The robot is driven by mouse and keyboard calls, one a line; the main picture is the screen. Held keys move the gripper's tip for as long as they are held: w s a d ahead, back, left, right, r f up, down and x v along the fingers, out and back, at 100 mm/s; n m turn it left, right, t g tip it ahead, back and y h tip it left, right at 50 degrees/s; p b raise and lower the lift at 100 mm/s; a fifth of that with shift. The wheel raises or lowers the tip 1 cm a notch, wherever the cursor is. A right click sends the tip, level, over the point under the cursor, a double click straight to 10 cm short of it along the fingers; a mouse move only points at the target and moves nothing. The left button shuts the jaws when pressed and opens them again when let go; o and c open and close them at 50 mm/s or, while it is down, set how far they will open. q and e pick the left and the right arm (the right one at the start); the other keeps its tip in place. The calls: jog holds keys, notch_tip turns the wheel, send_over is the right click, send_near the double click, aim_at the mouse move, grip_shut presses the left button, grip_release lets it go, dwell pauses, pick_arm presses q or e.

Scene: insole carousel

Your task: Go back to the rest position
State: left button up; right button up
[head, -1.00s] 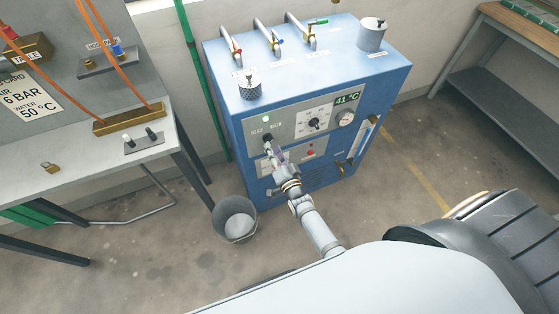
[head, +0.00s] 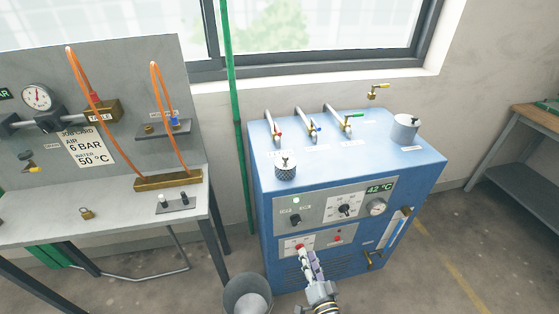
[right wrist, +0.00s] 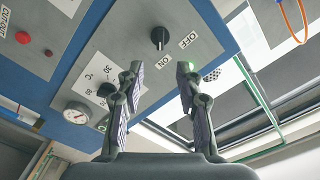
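My right gripper (head: 308,258) is in front of the lower front panel of the blue machine (head: 290,185), low in the head view. In the right wrist view my right gripper (right wrist: 160,72) has its two fingers apart with nothing between them. A black rotary switch (right wrist: 160,38) with ON and OFF labels lies beyond the fingertips, apart from them; it also shows in the head view (head: 295,219). A green lamp (head: 296,201) above it is lit. My left gripper is not in view.
The machine has a temperature display (head: 379,189), a gauge (head: 377,207) and levers on top. A bucket (head: 247,297) stands on the floor at its left front. Open floor lies to the right.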

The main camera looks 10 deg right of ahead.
jog(key=s+d+f+n+g, duration=0.25)
jog(key=s+f+g, duration=0.4)
jog(key=f, duration=0.65)
jog(key=s+d+f+n+g, duration=0.25)
jog(key=s+f, duration=0.65)
jog(key=f, duration=0.5)
jog(key=s+d+f+n+g, duration=0.2)
jog(key=s+f+g, duration=0.2)
jog(key=s, duration=0.6)
jog(key=s+d+f+n+g+h, duration=0.1)
jog(key=s+d+f+n+g, duration=0.1)
jog(key=s+f, duration=0.3)
jog(key=s+d+g, duration=0.1)
jog(key=s, duration=0.3)
jog(key=shift+s+d+g, duration=0.35)
jog(key=shift+s+g, duration=0.05)
